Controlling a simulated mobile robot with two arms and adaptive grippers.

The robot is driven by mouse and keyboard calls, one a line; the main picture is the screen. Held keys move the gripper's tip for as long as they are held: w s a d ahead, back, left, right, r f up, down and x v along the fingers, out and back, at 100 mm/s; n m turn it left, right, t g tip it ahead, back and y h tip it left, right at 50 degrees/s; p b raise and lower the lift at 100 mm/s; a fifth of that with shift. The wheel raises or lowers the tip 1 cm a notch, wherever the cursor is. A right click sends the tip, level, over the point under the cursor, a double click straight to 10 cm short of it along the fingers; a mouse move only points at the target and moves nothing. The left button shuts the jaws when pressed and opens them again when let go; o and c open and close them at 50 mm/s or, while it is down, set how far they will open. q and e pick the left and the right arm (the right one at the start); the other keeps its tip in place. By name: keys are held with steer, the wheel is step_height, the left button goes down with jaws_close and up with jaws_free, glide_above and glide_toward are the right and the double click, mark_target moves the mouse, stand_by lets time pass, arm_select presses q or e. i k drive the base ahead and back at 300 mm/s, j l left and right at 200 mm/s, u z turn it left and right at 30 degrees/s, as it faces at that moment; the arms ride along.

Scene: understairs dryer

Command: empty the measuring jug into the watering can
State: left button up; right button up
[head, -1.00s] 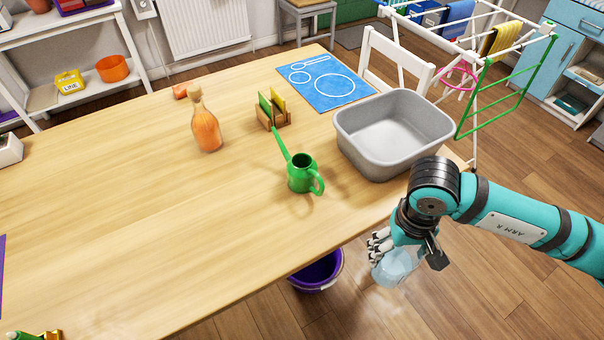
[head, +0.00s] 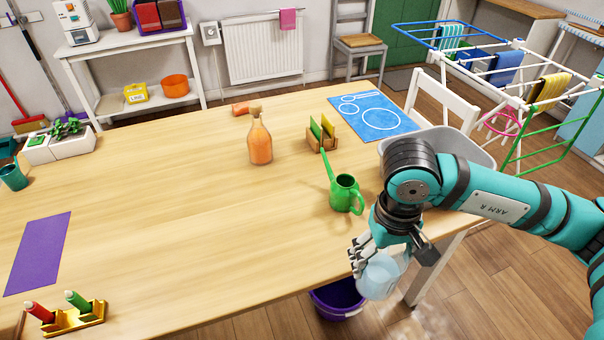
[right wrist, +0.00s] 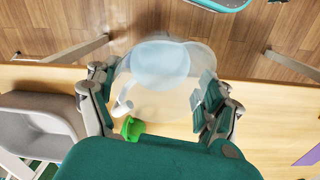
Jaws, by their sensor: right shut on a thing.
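The green watering can (head: 345,194) stands upright on the wooden table near its front edge, its long spout pointing back and left. It also shows in the right wrist view (right wrist: 132,129), partly hidden by my gripper. My right gripper (head: 364,258) is shut on the clear, bluish measuring jug (head: 378,278), just off the table's front edge and to the front right of the can. The jug (right wrist: 160,65) sits between the fingers in the right wrist view. My left gripper is not in view.
A grey basin (head: 462,142) is partly behind my right arm. An orange bottle (head: 260,140) and a wooden rack (head: 323,138) stand behind the can. A purple bucket (head: 338,298) is on the floor below the jug. The table's middle is clear.

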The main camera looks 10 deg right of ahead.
mark_target(345, 194)
steer(key=l+u, duration=0.95)
steer(key=k+l+u, duration=0.1)
steer(key=l+u, duration=0.2)
steer(key=u, duration=0.2)
steer(key=k+l, duration=0.15)
steer(key=l, duration=0.2)
steer(key=k+l+u, duration=0.1)
steer(key=l, duration=0.25)
steer(key=k+l, duration=0.15)
steer(key=l, duration=0.15)
